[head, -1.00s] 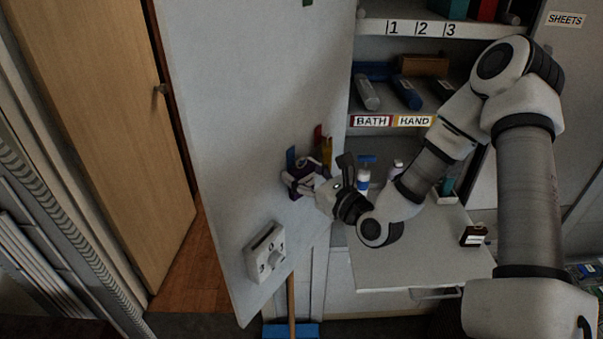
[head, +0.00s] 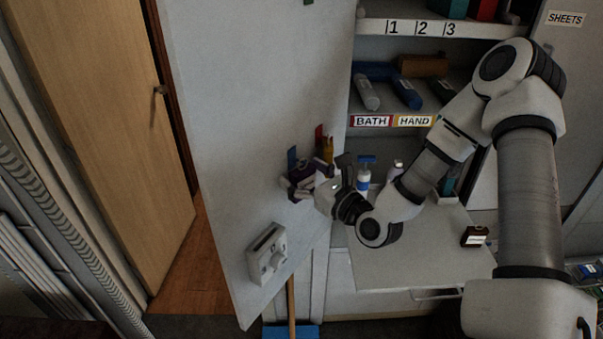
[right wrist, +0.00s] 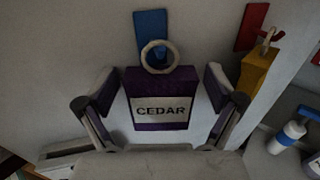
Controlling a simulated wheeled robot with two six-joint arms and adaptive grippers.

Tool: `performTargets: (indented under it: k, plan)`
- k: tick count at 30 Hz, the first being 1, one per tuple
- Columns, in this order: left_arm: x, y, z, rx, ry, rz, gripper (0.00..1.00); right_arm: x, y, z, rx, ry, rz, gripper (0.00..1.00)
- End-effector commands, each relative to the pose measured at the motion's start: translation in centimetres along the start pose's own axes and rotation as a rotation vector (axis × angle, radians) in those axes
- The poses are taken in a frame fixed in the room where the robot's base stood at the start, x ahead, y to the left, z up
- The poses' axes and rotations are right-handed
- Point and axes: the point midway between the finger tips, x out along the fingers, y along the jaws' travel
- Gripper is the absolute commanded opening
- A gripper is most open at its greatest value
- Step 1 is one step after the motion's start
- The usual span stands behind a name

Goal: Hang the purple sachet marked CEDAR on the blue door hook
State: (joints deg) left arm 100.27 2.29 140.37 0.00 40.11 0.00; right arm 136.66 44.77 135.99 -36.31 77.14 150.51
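The purple sachet (right wrist: 160,98) has a white CEDAR label and a pale ring at its top. In the right wrist view it is upright against the door, its ring overlapping the lower part of the blue door hook (right wrist: 151,32). I cannot tell whether the ring is around the hook's peg. My right gripper (head: 303,180) is at the door, just below the blue hook (head: 292,157) in the head view. Its fingers are spread on both sides of the sachet, with gaps showing in the right wrist view. My left gripper is out of view.
A red hook (right wrist: 251,27) with a yellow sachet (right wrist: 256,75) is to the right of the blue one. A white box (head: 266,254) is fixed lower on the door (head: 240,130). Blue-topped bottles (head: 364,174) stand beyond the door's edge, near my right wrist.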

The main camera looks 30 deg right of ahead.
Motion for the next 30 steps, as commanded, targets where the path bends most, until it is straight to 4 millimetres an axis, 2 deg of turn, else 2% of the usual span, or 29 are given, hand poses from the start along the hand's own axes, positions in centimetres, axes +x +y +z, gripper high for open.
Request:
performTargets:
  k: [5, 8, 15, 21, 30]
  plan:
    - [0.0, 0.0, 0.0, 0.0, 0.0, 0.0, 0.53, 0.0, 0.0, 0.2, 0.0, -0.001, 0.0, 0.92]
    - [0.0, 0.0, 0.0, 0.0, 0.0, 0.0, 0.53, 0.0, 0.0, 1.2, 0.001, -0.004, -0.001, 0.92]
    - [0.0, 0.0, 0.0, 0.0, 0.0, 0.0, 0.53, 0.0, -0.1, 6.4, 0.001, -0.009, 0.0, 0.92]
    - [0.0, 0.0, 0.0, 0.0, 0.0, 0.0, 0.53, 0.0, -0.1, 9.6, 0.0, -0.004, 0.0, 0.92]
    - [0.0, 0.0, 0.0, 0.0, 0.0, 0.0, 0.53, 0.0, -0.1, 10.0, 0.001, 0.0, 0.0, 0.92]
